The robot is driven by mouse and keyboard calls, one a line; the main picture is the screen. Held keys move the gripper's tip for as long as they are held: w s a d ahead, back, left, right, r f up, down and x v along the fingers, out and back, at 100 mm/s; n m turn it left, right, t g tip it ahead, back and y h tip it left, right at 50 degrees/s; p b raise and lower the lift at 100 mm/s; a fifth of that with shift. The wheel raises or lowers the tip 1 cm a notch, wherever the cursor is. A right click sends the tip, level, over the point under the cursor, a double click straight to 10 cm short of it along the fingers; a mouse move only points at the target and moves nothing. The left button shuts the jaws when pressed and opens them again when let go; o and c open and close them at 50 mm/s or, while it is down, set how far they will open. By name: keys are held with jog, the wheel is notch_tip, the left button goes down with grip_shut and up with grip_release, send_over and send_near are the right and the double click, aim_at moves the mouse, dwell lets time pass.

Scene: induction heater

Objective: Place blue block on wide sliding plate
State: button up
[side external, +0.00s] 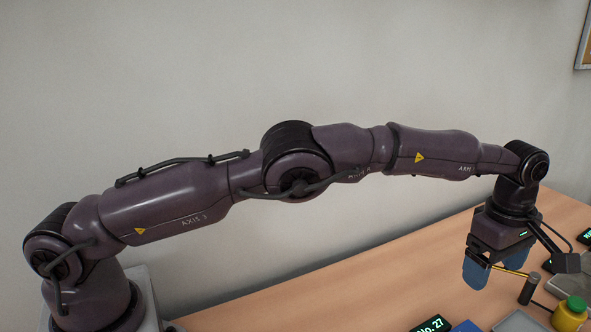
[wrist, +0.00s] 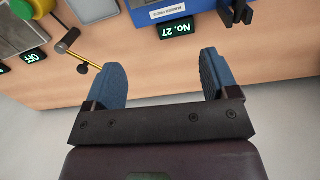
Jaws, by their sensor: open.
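My gripper (side external: 494,276) is open and empty at the right in the side view, its two blue fingers pointing down above the wooden table. In the wrist view my gripper (wrist: 163,72) also shows with its fingers wide apart and nothing between them. I cannot make out a separate blue block in either view. I cannot identify the wide sliding plate for sure; a grey metal surface (wrist: 12,38) shows at the upper left in the wrist view.
A blue labelled device (wrist: 152,12) stands behind a "No. 27" sign (wrist: 176,27). A black handle on a brass rod (wrist: 68,40) is close to the left finger in the wrist view. A yellow base with a green button (side external: 571,312) is at the lower right. Bare table lies left of the gripper.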

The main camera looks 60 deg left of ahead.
jog(key=s+a+r+m+t+h, duration=0.1)
jog(key=s+a+r+m, duration=0.4)
jog(key=a+r, duration=0.4)
jog(key=s+a+r+m+t, duration=0.2)
jog(key=s+a+r, duration=0.55)
jog(key=r, duration=0.25)
jog(key=s+a+f+m, duration=0.1)
jog(key=s+m, duration=0.2)
jog(key=s, duration=0.4)
jog(key=s+a+f+m+t+y, duration=0.1)
jog(key=s+a+f+m, duration=0.1)
jog(key=s, duration=0.6)
jog(key=s+a+f+m+t, duration=0.1)
jog(key=s+a+m, duration=0.1)
jog(key=s+m, duration=0.3)
jog(key=s, duration=0.2)
jog(key=shift+s+a+f, duration=0.15)
jog(key=shift+s+a, duration=0.05)
jog(key=shift+s, duration=0.15)
